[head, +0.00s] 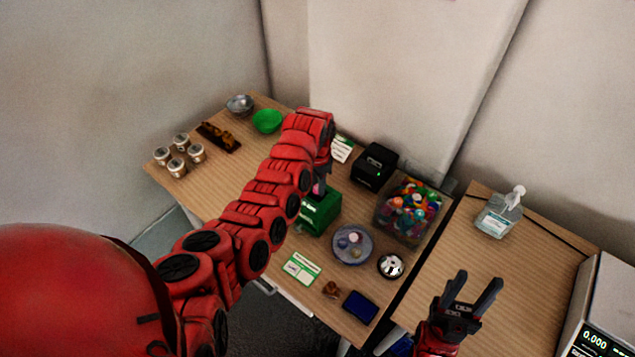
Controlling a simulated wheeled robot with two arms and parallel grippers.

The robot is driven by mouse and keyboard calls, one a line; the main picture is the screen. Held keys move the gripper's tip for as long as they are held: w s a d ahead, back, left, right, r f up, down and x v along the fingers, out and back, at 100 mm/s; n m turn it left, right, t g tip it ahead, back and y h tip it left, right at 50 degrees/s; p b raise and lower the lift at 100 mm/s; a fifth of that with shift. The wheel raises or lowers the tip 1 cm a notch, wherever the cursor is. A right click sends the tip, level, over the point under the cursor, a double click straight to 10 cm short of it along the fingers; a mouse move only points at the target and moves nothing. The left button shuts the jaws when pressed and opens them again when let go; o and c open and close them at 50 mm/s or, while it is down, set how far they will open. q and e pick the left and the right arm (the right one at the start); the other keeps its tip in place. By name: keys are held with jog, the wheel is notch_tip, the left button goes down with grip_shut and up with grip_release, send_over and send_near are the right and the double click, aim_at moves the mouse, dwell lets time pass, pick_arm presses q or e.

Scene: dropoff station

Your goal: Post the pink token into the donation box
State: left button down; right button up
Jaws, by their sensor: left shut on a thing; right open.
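The green donation box (319,213) stands near the middle of the wooden table, with white lettering on its front. My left gripper (320,184) is over the top of the box, pointing down, at the end of my red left arm. It is shut on the pink token (317,189), of which only a small pink patch shows. I cannot tell whether the token touches the box's top or its slot, as my arm hides part of it. My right gripper (472,292) is open and empty at the lower right, in front of the right-hand table.
A round grey plate (353,245) with small discs lies right of the box. Behind it are a clear bin of colourful items (408,211) and a black printer (374,165). A green-and-white card (301,268) lies in front. A sanitizer bottle (498,214) stands on the right table.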

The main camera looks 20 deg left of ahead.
pick_arm(q)
jog(key=shift+f, duration=0.3)
dwell(0.5)
jog(key=shift+c, duration=2.3)
grip_release()
jog(key=shift+r+p, duration=1)
jog(key=shift+r, duration=0.55)
jog(key=shift+r+p, duration=0.7)
jog(key=shift+r, duration=0.8)
jog(key=shift+f, duration=0.1)
